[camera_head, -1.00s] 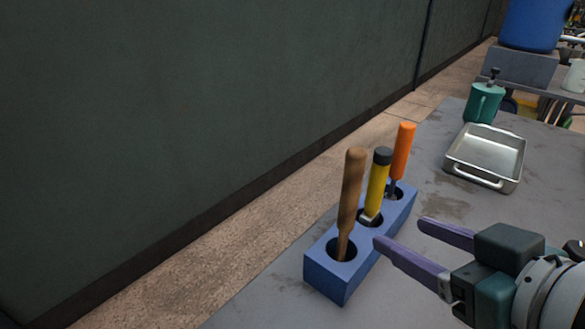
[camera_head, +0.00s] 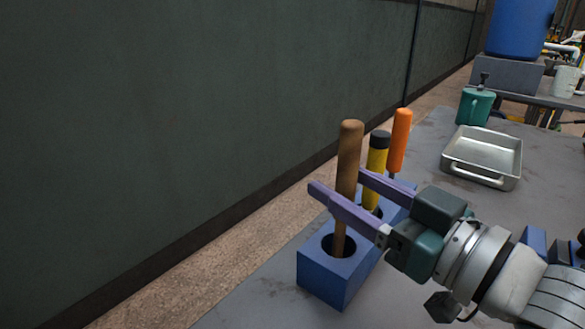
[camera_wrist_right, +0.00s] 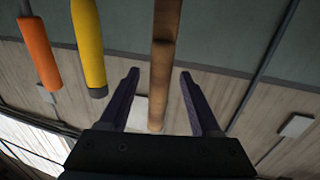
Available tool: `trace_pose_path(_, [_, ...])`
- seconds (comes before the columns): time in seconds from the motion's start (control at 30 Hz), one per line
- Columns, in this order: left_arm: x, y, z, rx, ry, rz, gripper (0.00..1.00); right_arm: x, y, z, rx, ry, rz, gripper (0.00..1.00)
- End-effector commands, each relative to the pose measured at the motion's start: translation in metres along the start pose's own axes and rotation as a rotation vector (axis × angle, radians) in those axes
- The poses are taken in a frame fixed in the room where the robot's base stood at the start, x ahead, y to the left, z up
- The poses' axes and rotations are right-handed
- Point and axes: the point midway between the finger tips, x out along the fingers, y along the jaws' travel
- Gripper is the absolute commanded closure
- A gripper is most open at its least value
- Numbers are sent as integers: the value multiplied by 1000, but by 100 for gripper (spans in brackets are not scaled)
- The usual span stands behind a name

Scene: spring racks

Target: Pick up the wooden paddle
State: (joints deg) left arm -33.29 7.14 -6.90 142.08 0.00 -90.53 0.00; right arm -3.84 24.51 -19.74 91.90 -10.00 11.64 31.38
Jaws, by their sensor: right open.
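The wooden paddle (camera_head: 348,160) stands nearly upright in the front hole of a blue rack (camera_head: 325,279), its brown handle rising above it. My right gripper (camera_head: 336,180) is open, with its purple fingers on either side of the handle and nothing clamped. In the right wrist view the paddle (camera_wrist_right: 163,70) lies between the two open fingers (camera_wrist_right: 160,98), with a gap on each side. The paddle's lower end is hidden inside the rack. My left gripper is not in view.
A yellow-handled tool (camera_head: 375,170) and an orange-handled tool (camera_head: 399,140) stand in the rack behind the paddle, close to my fingers. A dark wall (camera_head: 180,120) rises beyond the floor strip.

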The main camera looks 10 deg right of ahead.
Motion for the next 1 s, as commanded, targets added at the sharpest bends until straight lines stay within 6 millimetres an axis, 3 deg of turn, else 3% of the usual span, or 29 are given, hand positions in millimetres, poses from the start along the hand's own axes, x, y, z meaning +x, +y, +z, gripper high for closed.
trace_pose_path(0.2, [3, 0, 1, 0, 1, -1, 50, 31, 0, -2, 0, 2, 1, 36])
trace_pose_path(0.5, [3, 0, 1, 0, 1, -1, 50, 36, 0, -2, -1, 0, 0, 36])
trace_pose_path(1.0, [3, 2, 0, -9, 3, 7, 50, 36, 0, -2, -1, 0, 1, 92])
